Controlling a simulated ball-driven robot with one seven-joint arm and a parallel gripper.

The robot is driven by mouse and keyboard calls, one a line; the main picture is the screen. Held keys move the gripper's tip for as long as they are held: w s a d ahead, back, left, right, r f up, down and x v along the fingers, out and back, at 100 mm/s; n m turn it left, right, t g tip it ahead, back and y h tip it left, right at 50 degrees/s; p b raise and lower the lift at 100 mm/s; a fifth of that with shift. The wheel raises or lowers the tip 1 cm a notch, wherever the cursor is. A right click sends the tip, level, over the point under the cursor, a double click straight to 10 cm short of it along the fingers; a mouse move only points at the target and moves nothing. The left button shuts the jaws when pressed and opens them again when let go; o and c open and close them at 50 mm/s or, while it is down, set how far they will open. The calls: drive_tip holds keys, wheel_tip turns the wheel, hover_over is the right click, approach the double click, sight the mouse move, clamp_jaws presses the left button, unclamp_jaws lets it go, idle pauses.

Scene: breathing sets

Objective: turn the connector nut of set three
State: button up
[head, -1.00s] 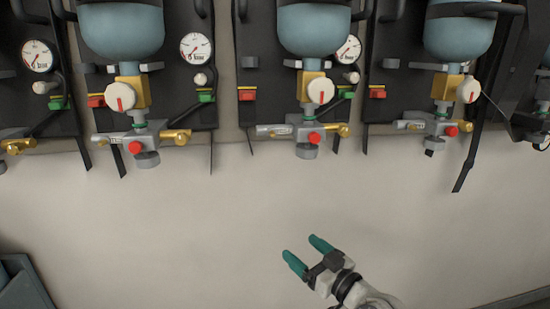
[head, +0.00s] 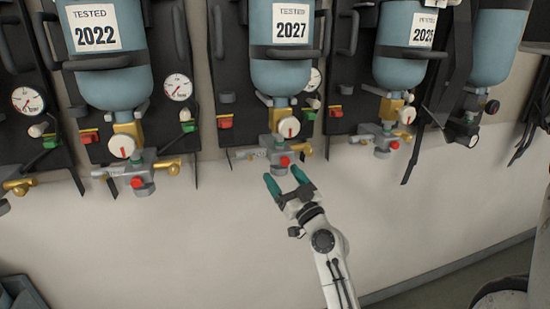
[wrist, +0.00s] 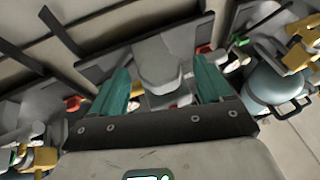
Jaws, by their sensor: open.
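Several breathing sets with blue-grey cylinders hang in a row on the wall; no set number shows. My gripper (head: 282,176) is open, its two green fingers pointing up just below the set labelled 2027 (head: 291,27). That set has a grey valve block with a red button (head: 284,161), a brass fitting (head: 302,149) and a white knob with a red mark (head: 288,127). A grey round nut under the block is close to the fingertips and partly hidden. In the wrist view, a grey part (wrist: 161,68) shows between the open fingers; contact cannot be told.
The set labelled 2022 (head: 96,27) hangs to the left, and the one labelled 2025 (head: 424,29) to the right. Black straps (head: 409,165) hang below the backplates. The pale wall (head: 150,240) below is clear. A dark bin (head: 22,293) stands at bottom left.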

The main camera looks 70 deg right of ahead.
sight(276, 168)
drive_tip(key=shift+p+x, duration=0.85)
drive_tip(key=shift+x, duration=1.45)
drive_tip(key=c, duration=1)
drive_tip(key=shift+o, duration=0.2)
drive_tip(key=shift+f, duration=0.1)
drive_tip(key=b, duration=0.1)
drive_tip(key=y+b, duration=0.1)
drive_tip(key=b, duration=0.1)
drive_tip(key=shift+f+n+t, duration=0.25)
drive_tip(key=shift+n+t, duration=0.15)
